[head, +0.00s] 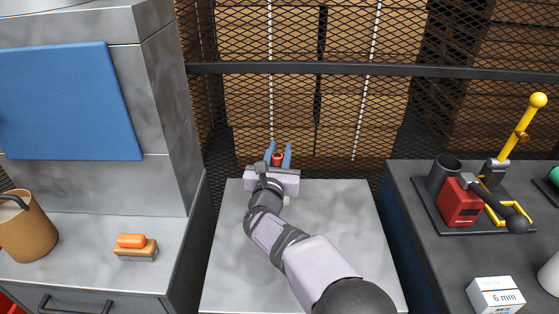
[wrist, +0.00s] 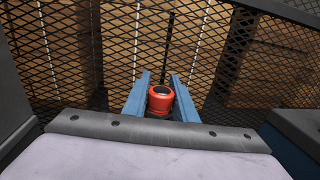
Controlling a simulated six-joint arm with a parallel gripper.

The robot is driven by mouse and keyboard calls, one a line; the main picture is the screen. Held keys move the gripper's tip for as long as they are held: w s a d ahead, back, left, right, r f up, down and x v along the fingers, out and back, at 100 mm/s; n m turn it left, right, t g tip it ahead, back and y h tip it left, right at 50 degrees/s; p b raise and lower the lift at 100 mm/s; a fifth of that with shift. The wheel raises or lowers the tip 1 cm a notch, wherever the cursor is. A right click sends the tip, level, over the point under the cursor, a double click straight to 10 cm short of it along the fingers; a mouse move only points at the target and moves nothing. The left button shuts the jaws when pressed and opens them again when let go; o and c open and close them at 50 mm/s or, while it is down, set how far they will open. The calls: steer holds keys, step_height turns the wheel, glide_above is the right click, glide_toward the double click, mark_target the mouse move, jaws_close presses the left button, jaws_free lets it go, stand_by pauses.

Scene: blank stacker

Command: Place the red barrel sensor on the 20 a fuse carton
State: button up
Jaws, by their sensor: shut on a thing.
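The red barrel sensor (head: 277,159) is between the two blue fingers of my gripper (head: 278,153), near the far edge of the grey middle worktop. In the wrist view the red barrel sensor (wrist: 160,101) stands upright, with its dark round opening facing up, and the fingers of my gripper (wrist: 160,92) flank it. My gripper is shut on it. A white carton (head: 496,296) at the lower right is marked 6 mm. I see no carton that reads 20 A.
The middle worktop (head: 230,240) is clear around my arm. A mesh fence (head: 320,40) stands behind it. On the left bench are a brown mug (head: 27,230) and an orange-topped brush (head: 135,247). A red-and-yellow lever device (head: 462,203) stands on the right bench.

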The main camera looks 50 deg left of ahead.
mark_target(279, 160)
steer(key=shift+f, duration=1.6)
steer(key=shift+f, duration=0.2)
steer(key=o, duration=1.1)
steer(key=shift+c, duration=0.2)
steer(key=shift+r, duration=0.25)
steer(key=b+v, duration=0.2)
steer(key=v, duration=1)
